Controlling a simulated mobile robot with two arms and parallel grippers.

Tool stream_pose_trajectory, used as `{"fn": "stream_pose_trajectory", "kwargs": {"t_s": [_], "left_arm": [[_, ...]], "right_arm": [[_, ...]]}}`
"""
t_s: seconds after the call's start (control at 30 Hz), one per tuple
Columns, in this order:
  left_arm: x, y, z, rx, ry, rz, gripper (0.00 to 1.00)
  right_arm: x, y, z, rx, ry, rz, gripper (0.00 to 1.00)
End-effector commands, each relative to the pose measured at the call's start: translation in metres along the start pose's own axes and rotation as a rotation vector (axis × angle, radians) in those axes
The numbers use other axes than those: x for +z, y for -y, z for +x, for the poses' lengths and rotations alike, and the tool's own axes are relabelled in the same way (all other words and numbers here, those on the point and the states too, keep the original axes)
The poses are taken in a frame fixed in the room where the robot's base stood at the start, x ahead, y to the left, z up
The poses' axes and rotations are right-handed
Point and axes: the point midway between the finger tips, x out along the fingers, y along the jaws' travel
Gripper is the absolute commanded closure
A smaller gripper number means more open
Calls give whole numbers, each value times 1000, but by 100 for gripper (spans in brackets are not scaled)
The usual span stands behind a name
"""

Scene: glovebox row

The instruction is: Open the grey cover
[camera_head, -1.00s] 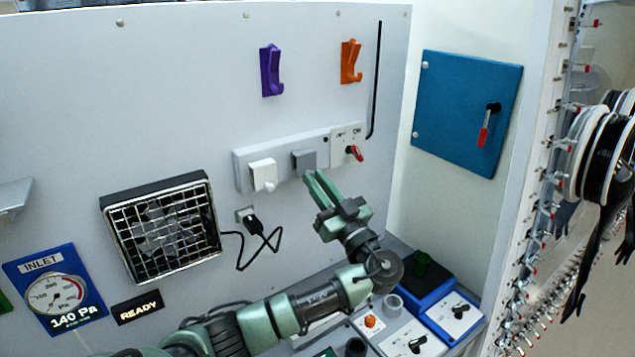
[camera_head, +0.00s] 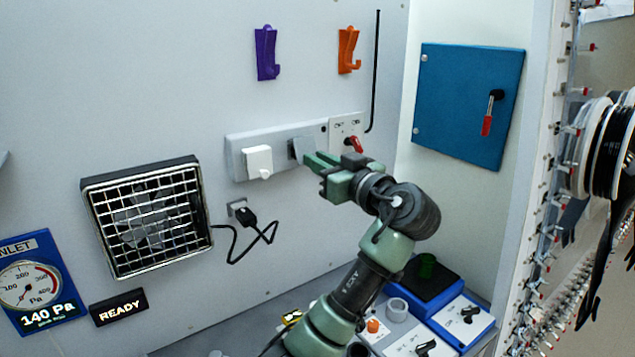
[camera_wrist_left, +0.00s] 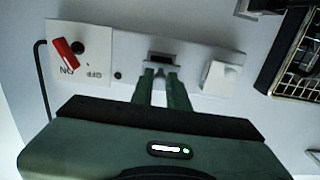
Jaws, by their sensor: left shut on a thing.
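The grey cover (camera_head: 303,147) is on the light grey wall strip (camera_head: 235,163), between a white cover (camera_head: 258,161) and a switch plate with a red lever (camera_head: 355,144). It stands tilted out from the strip, with a darker patch showing at its left. My left gripper (camera_head: 311,159) comes from the right and is shut on the cover's edge. In the left wrist view the two fingers (camera_wrist_left: 162,78) reach to the socket spot, where a dark recess (camera_wrist_left: 162,57) shows; the fingers partly hide the cover there. My right gripper is not in view.
A black plug with a cable (camera_head: 245,216) hangs below the strip, near a fan grille (camera_head: 150,220). Purple (camera_head: 266,53) and orange (camera_head: 348,51) hooks are above. Blue and white boxes (camera_head: 440,290) stand below my arm. A blue panel (camera_head: 468,105) is at right.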

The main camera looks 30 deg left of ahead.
Motion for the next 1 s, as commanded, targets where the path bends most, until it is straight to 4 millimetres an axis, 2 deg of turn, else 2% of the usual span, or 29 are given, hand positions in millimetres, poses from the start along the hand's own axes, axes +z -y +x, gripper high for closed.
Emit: {"fn": "stream_pose_trajectory", "kwargs": {"t_s": [0.3,0.7,1.0], "left_arm": [[-35,-2,-5,3,313,0,100],[-66,-2,2,1,686,1,100],[-78,-1,12,1,916,0,100]], "right_arm": [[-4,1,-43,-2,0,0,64],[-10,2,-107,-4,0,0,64],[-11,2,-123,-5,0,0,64]]}}
